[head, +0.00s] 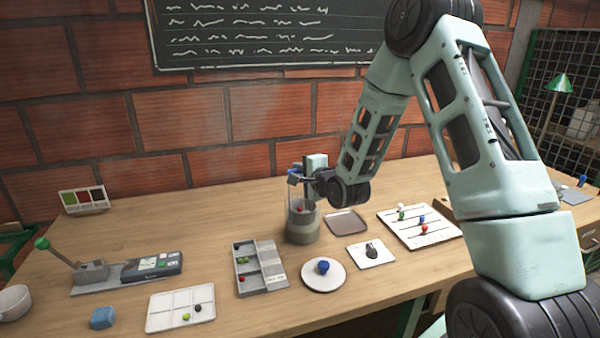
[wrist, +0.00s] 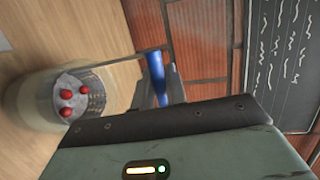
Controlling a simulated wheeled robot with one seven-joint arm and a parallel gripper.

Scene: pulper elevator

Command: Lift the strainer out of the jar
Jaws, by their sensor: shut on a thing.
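The jar (head: 302,230) is a clear glass vessel with a grey-green lower part, standing upright on the table near the wall. It also shows at the left of the wrist view (wrist: 22,100). The strainer (wrist: 97,90) is a mesh basket inside the jar's outline, with red cherries (wrist: 66,94) in it. A thin rod leads from it to a blue handle (wrist: 157,75). My gripper (head: 296,183) is above the jar's rim, shut on this blue handle. The basket's depth in the jar is hard to judge.
A brown tray (head: 346,223) lies right of the jar. In front are a sorting box (head: 246,284), a round white plate (head: 310,279) with a blue item, and a white square (head: 371,262) with a dark item. A brick wall (head: 180,118) stands close behind.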

